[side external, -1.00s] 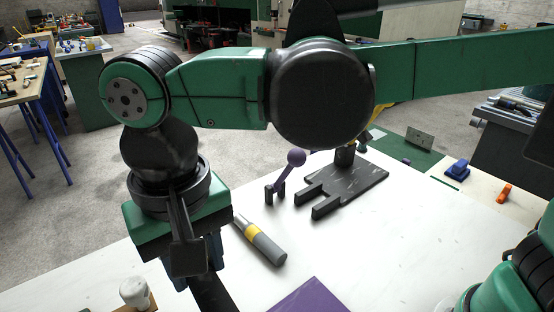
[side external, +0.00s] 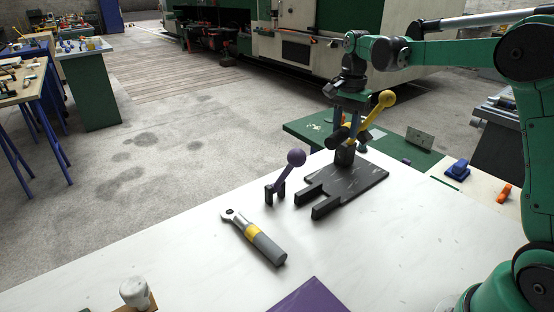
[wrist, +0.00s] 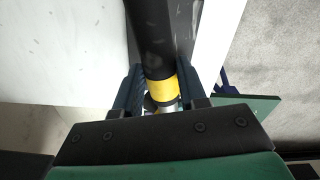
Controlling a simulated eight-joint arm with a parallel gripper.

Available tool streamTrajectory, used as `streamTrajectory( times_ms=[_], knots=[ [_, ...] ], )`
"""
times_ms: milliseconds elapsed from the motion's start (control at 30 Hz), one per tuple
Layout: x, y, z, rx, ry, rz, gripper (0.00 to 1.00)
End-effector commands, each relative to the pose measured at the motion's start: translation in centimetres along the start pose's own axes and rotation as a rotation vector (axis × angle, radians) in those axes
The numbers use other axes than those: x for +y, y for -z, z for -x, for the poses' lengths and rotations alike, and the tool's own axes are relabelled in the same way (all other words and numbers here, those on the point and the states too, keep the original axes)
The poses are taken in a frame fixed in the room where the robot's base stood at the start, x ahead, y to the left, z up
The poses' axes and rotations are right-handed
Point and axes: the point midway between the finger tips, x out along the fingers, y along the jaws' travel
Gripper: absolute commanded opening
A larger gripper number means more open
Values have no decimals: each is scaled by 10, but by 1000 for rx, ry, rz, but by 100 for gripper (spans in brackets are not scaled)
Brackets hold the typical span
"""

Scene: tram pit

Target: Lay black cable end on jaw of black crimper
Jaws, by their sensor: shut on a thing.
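The black crimper (side external: 365,185) has a flat black base with a two-pronged fork, a short black post and a yellow lever with a ball end (side external: 386,98). My gripper (side external: 347,122) is over its post, beside the lever, fingers pointing down. It is shut on the black cable end (side external: 340,134), a thick black cylinder with a yellow band. In the wrist view the cable end (wrist: 155,40) runs between the fingers, with a silvery tip past the yellow band. The jaw is mostly hidden by fingers and cable. I cannot tell whether the cable touches it.
A ratchet-like tool (side external: 262,242) with a grey and yellow handle lies on the white table (side external: 160,260). A purple lever with a ball (side external: 287,172) stands left of the crimper. A purple sheet (side external: 312,298), a blue block (side external: 457,170) and an orange piece (side external: 504,193) lie nearby.

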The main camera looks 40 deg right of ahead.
Motion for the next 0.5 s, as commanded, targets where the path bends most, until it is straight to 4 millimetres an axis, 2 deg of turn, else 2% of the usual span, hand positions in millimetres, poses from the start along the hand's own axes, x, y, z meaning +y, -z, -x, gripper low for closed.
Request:
streamTrajectory(
  times_ms=[100, 200, 500],
  knots=[
    [15, 14, -20, 0, 0, -152, 0],
    [21, 19, -28, 0, 0, -216, 0],
    [24, 21, -32, 0, 0, -251, 0]
  ],
)
